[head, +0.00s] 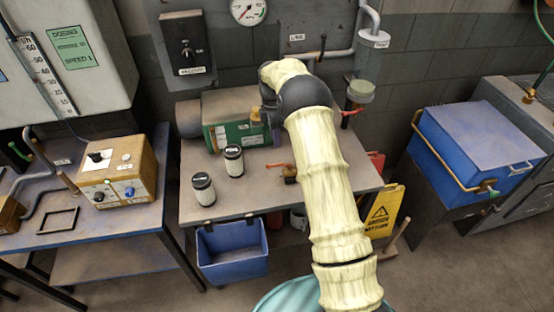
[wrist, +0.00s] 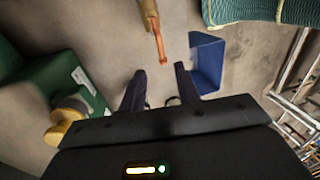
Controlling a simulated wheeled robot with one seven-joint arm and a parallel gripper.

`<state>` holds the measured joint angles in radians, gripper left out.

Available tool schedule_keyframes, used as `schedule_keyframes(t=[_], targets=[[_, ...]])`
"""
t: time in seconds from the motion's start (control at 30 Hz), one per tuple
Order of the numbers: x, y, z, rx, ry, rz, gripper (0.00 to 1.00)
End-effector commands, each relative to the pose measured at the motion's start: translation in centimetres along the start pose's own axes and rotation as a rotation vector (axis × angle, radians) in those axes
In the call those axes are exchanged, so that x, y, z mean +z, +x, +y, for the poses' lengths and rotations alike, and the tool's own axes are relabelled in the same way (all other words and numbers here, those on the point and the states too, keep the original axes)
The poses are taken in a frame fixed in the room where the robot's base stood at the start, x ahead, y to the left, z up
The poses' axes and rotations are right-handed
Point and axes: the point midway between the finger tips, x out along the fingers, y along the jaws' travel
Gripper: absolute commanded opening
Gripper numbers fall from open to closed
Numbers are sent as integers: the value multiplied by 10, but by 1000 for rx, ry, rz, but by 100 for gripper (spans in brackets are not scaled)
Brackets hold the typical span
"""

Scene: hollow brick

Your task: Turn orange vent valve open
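The orange vent valve is a small brass body (head: 290,176) with an orange lever (head: 279,165) on the grey bench top. In the head view the lever points left from the body. In the wrist view the brass body (wrist: 149,12) is at the top, and the orange lever (wrist: 160,46) points down toward my gripper. My gripper (wrist: 160,69) is open, its two dark fingers apart. The lever's tip lies near the gap between the fingertips; I cannot tell whether it is at their depth. My arm hides the gripper in the head view.
A green pump (head: 238,130), also in the wrist view (wrist: 62,72), and two black-capped jars (head: 203,190) (head: 234,160) stand on the bench. A blue bin (head: 231,250) hangs below its front edge. Another orange-red handle (head: 352,112) is on the pipework behind.

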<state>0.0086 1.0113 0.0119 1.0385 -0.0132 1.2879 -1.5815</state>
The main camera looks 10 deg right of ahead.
Motion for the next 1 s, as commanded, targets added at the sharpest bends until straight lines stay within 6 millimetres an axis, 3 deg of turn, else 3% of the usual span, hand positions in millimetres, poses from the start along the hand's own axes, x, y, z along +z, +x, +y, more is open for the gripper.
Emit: schedule_keyframes(t=[0.53,0.7,0.93,1.0], targets=[[-10,91,-1,-2,-15,-3,32],[-8,102,0,0,-13,-3,32],[-2,104,0,1,-3,-1,32],[-2,104,0,1,-2,0,23]])
